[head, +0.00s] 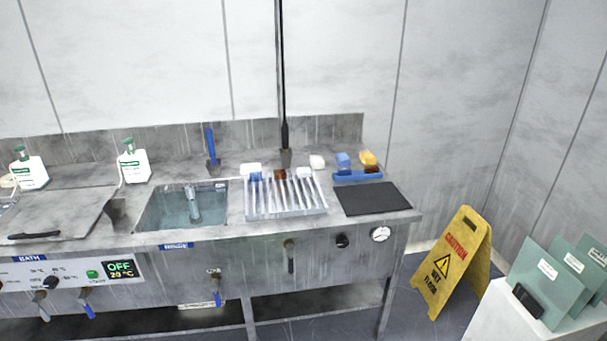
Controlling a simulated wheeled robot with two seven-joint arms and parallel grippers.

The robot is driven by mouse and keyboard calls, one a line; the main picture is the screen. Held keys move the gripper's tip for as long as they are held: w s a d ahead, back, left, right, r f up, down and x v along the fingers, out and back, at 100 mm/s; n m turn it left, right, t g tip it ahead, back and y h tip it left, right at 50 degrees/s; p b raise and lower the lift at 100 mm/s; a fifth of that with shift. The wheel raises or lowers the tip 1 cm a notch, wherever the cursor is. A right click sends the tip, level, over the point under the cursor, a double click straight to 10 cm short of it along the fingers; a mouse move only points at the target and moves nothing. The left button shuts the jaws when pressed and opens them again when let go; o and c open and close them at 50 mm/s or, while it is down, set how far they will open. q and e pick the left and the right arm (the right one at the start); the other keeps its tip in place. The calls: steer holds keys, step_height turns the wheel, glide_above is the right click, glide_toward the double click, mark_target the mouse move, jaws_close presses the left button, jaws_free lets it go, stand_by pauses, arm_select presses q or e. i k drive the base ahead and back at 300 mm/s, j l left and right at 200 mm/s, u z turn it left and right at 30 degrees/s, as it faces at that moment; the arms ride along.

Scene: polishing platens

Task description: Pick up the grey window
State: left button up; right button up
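I cannot make out for certain which thing is the grey window. A slatted metal rack (287,211) on the steel bench has small blocks along its back edge: a blue one (255,176), a brown one (280,174) and pale whitish ones (304,173). A flat dark grey mat (371,199) lies right of the rack. Several grey-green labelled panels (547,282) stand tilted on a white stand at the far right, with a small black block (527,300) in front. Neither of my grippers is in view.
A sink with water (165,211) is left of the rack. A blue tray (358,176) with blue and yellow pieces sits behind the mat. White bottles (133,163) stand at the back left. A yellow caution sign (452,262) stands on the floor between bench and white stand (497,318).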

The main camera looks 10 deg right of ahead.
mark_target(305, 172)
steer(key=i+j+z, duration=0.2)
steer(key=i+j, duration=0.25)
steer(key=i+j+z, duration=0.25)
steer(key=i+j, duration=0.2)
steer(key=i+j+z, duration=0.2)
steer(key=i+j, duration=0.2)
steer(key=j, duration=0.25)
